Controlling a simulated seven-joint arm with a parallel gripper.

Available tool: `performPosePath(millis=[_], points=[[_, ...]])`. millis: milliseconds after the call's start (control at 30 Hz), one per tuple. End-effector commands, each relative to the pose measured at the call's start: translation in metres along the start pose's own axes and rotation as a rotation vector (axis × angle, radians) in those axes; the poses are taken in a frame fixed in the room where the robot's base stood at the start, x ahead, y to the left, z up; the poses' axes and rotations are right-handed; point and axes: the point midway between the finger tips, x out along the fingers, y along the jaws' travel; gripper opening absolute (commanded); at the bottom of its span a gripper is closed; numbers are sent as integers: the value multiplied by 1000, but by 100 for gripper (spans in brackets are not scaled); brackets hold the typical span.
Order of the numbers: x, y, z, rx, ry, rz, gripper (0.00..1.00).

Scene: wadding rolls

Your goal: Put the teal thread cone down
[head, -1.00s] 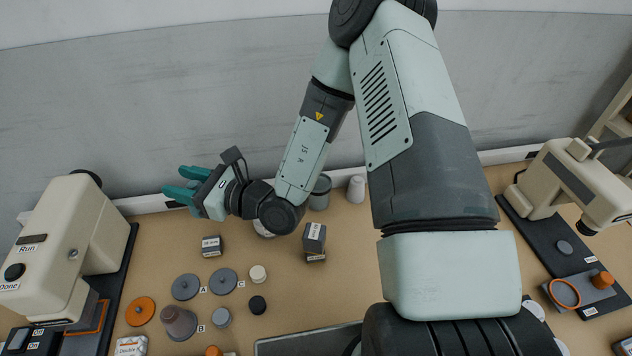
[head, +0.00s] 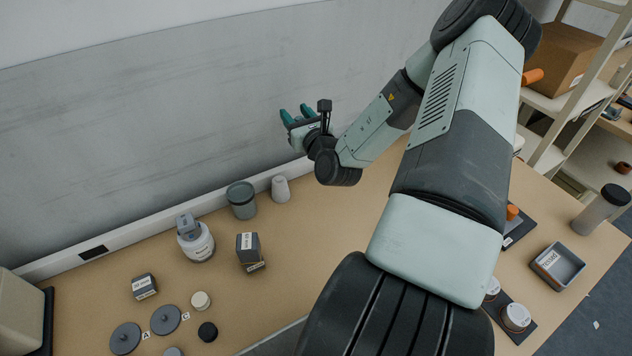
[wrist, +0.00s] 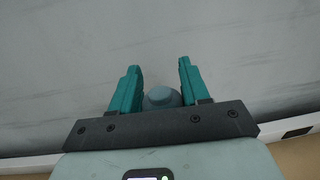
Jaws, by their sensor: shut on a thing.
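My gripper (head: 298,116) is raised in front of the grey wall, above the back of the bench, with teal fingers. In the wrist view my gripper (wrist: 160,82) is shut on a rounded, muted blue-teal thing, the teal thread cone (wrist: 162,98). Only its smooth top with a small knob shows between the fingers. In the head view the cone cannot be made out behind the fingers and hand. A pale greyish cone (head: 280,190) stands on the bench near the wall, below my gripper.
Grey discs (head: 125,338) lie at front left by letter labels. A grey bin (head: 558,266) stands at right. Bare bench lies right of the pale cone.

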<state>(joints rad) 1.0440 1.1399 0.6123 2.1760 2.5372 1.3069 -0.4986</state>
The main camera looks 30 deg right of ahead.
Motion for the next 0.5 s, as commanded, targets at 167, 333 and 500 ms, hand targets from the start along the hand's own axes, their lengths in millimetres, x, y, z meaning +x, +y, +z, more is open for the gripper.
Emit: performPosePath(millis=[167, 333, 500], points=[[-8, -38, 0, 1, 0, -85, 12], [-9, -43, -19, 6, 3, -99, 12], [-9, -43, -40, 4, 2, -99, 12]])
